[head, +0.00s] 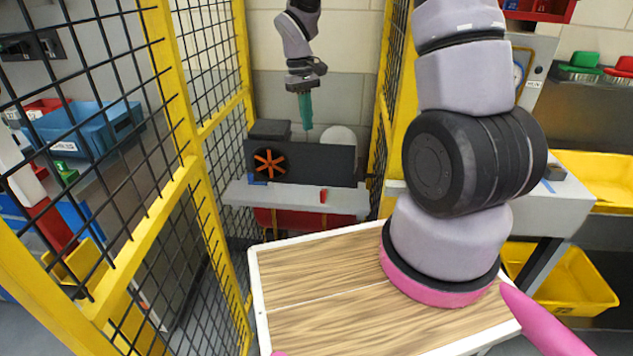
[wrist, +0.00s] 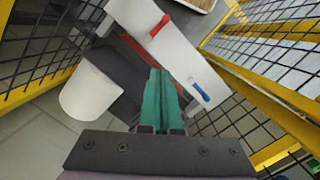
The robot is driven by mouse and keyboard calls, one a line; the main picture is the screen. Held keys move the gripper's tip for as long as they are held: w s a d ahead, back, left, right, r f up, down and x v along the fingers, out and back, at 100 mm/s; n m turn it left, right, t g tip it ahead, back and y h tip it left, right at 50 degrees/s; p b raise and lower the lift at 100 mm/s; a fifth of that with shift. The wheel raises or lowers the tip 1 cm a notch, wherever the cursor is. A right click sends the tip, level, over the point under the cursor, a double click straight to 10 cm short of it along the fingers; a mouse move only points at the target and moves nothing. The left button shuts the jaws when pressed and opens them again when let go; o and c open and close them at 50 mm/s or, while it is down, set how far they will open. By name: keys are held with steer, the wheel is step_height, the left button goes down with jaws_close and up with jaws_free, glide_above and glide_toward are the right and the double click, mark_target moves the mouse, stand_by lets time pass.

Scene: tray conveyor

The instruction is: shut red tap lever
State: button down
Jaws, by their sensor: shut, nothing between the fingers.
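The red tap lever (head: 323,195) is on the right part of a pale horizontal ledge below a dark panel. In the wrist view the red lever (wrist: 160,25) lies across the pale strip. My gripper (head: 305,112) has teal fingers, points down and is above the panel, apart from the lever. In the wrist view my gripper (wrist: 160,100) is shut and empty, with its fingers over the dark panel. What the lever's base joins to is too small to tell.
A blue lever (head: 257,182) lies along the same ledge (head: 300,198), at left. An orange-red handwheel (head: 269,162) is on the dark panel (head: 315,162). A white rounded part (head: 339,137) stands behind it. Yellow mesh fences (head: 185,165) flank the space. A wood-topped table (head: 320,318) is in front.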

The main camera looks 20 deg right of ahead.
step_height(320, 180, down, 7)
steer(key=a+n+g, duration=0.1)
steer(key=shift+w+a, duration=0.2)
steer(key=shift+w, duration=0.05)
steer(key=x, duration=1)
steer(key=shift+s+d, duration=0.2)
steer(key=shift+s, duration=0.05)
steer(key=s, duration=0.1)
steer(key=s+d, duration=0.1)
steer(key=shift+s+d+r, duration=0.1)
steer(key=shift+s, duration=0.3)
steer(key=shift+s+d, duration=0.1)
steer(key=shift+s, duration=0.15)
